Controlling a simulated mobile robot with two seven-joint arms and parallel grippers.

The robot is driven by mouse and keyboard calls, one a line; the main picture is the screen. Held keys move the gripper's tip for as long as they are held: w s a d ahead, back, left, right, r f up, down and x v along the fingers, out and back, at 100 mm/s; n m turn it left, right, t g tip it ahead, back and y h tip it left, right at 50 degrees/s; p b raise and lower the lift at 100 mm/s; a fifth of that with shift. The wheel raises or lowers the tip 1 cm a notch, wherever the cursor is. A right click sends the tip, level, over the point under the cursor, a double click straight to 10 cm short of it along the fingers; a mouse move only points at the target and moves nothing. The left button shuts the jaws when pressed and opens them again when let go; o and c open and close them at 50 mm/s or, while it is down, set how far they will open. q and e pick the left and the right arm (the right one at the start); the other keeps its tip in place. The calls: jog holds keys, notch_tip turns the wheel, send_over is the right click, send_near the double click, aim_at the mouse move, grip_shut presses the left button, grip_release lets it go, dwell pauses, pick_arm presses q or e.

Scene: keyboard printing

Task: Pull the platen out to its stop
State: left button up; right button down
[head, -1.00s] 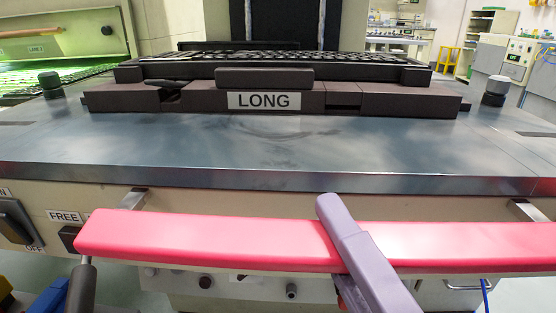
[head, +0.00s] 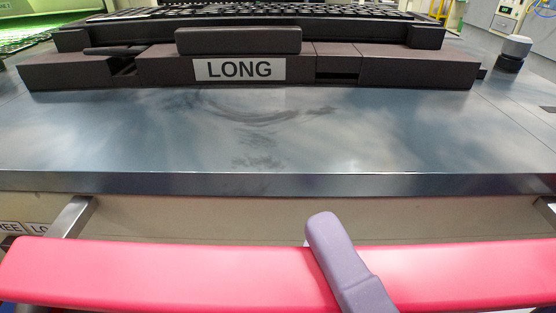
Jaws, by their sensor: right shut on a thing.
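The platen (head: 130,140) is a broad grey steel plate with a thick front edge, filling the middle of the head view. A dark fixture (head: 420,70) labelled LONG sits across its back. A pink padded bar (head: 150,270) runs along the front, joined by metal brackets, one of them the left bracket (head: 72,217). My right gripper (head: 335,262) is shut on the bar right of its middle. One purple finger lies over the top; the rest is hidden below. My left gripper is out of view.
A dark keyboard (head: 300,12) lies behind the fixture. A white-capped knob (head: 514,48) stands at the back right. Cut-off labels (head: 22,228) show on the cream front panel (head: 200,215) at left. The steel surface ahead of the fixture is clear.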

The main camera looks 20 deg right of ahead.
jog(key=c, duration=0.8)
grip_release()
jog(key=shift+s+r, duration=0.1)
jog(key=shift+r, duration=0.05)
jog(key=shift+c, duration=0.2)
jog(key=shift+o, duration=0.2)
jog(key=v, duration=1)
